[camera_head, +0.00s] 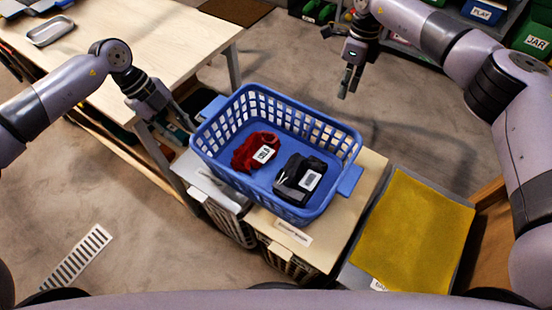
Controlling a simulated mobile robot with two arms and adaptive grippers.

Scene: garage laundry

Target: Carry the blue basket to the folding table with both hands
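The blue basket (262,104) stands upright on a low wooden-topped stand (323,228). It has a handle tab at its left end and another at its right end. Inside lie a red cloth bundle (249,150) with a white label and a dark bundle (290,176) with a white label. My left gripper (187,121) is just left of the basket's left handle; its fingers point toward the basket and whether they touch it is unclear. My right gripper (349,82) hangs above the floor beyond the basket's right end, fingers parted and empty.
A pale wooden table (185,42) fills the upper left, with a metal tray (50,31) on it. A yellow mat (414,234) lies to the right of the stand. Shelves with green and blue bins (483,12) stand at upper right. Floor behind the basket is clear.

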